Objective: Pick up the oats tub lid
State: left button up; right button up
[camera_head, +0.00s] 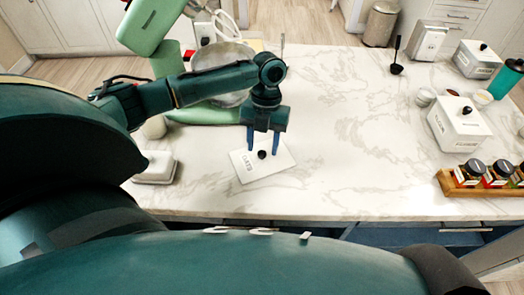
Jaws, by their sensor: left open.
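The oats tub lid (278,160) is a white square piece with a small dark round knob (262,154), near the front middle of the marble counter. Dark "OATS" lettering shows on the white surface at its left. From this angle I cannot tell how much of a tub is under it. My left gripper (262,148) comes down over it from behind, pointing downward. Its two blue fingers are open, one on each side of the knob, with a gap to it. I cannot tell the exact fingertip height. My right gripper is out of view.
A green stand mixer (150,22) with a metal bowl (222,58) stands behind my left arm. A white butter dish (156,167) is at left. White canisters (458,126) and a wooden rack (447,184) of jars are at right. The counter's middle right is clear.

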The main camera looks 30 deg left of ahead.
pick_arm(q)
jog(key=shift+x, duration=0.85)
jog(key=shift+c, duration=0.3)
grip_shut()
